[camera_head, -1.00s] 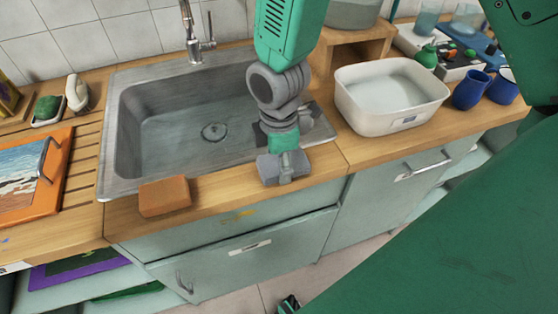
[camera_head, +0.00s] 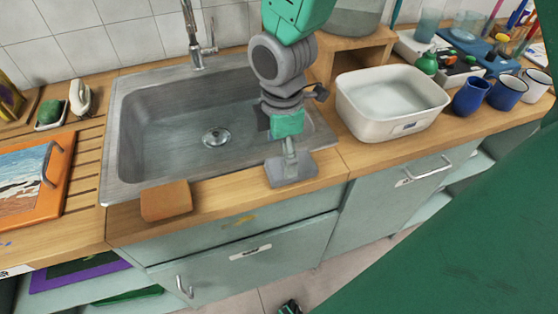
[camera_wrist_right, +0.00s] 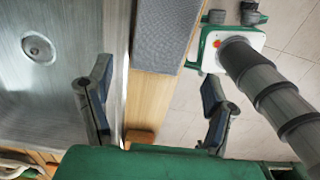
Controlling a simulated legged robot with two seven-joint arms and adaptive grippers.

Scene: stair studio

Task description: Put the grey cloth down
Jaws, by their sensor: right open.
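The grey cloth (camera_head: 300,170) lies folded flat on the wooden counter's front strip, in front of the sink. It also shows in the right wrist view (camera_wrist_right: 163,32), along the counter edge with its textured top clear. My right gripper (camera_head: 289,158) is just above the cloth in the head view, overlapping its back part. In the right wrist view its two fingers (camera_wrist_right: 155,108) are spread wide with nothing between them, and the cloth lies beyond the fingertips. My left gripper is not in view.
The empty metal sink (camera_head: 150,135) is behind the cloth. An orange-brown block (camera_head: 166,201) lies left along the front strip. A white basin (camera_head: 385,120) and blue mugs (camera_head: 471,97) stand to the right. The counter's front edge drops off close to the cloth.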

